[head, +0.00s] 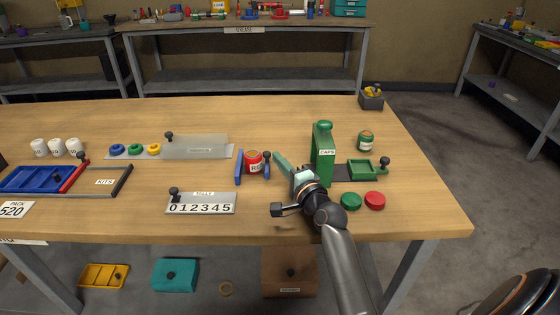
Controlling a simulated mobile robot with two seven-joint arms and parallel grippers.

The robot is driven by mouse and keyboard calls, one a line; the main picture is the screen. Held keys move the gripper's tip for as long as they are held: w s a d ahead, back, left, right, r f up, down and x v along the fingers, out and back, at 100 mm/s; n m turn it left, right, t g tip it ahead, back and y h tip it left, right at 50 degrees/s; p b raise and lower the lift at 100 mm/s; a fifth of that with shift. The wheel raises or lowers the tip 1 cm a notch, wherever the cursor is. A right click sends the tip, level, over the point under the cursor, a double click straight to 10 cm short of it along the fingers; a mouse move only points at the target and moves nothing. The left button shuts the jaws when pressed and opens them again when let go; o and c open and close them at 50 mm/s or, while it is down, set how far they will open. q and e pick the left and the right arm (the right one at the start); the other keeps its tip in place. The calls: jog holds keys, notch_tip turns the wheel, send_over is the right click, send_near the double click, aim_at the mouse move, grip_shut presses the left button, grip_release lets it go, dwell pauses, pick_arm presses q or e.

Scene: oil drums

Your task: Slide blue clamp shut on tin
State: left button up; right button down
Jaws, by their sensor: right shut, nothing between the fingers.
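A red tin (254,161) with a partly readable label stands on the wooden table between two upright blue jaws. The left blue jaw (239,167) is beside the tin on its left. The right blue jaw of the clamp (267,163), with a black knob on top, is close to its right side; I cannot tell if it touches the tin. My right gripper (280,159) is shut and empty, its pale green fingers just right of the knobbed jaw. A gap shows between them. My left gripper is not in view.
A green caps dispenser (323,155) stands close to the right of my gripper, with a green tray (366,169) beyond it. Green (351,201) and red (375,200) caps lie near the front edge. A numbered tally plate (201,204) lies front left. The table behind the tin is clear.

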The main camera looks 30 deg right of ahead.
pick_arm(q)
jog(key=shift+s, duration=0.1)
pick_arm(e)
jog(key=shift+w+a+r, duration=0.1)
jog(key=shift+w+a+r+p, duration=0.15)
jog(key=shift+w+a+p, duration=0.3)
jog(key=shift+a+p, duration=0.25)
pick_arm(q)
jog(key=shift+s+a+r, duration=0.15)
jog(key=shift+s+a, duration=0.1)
jog(key=shift+a, duration=0.05)
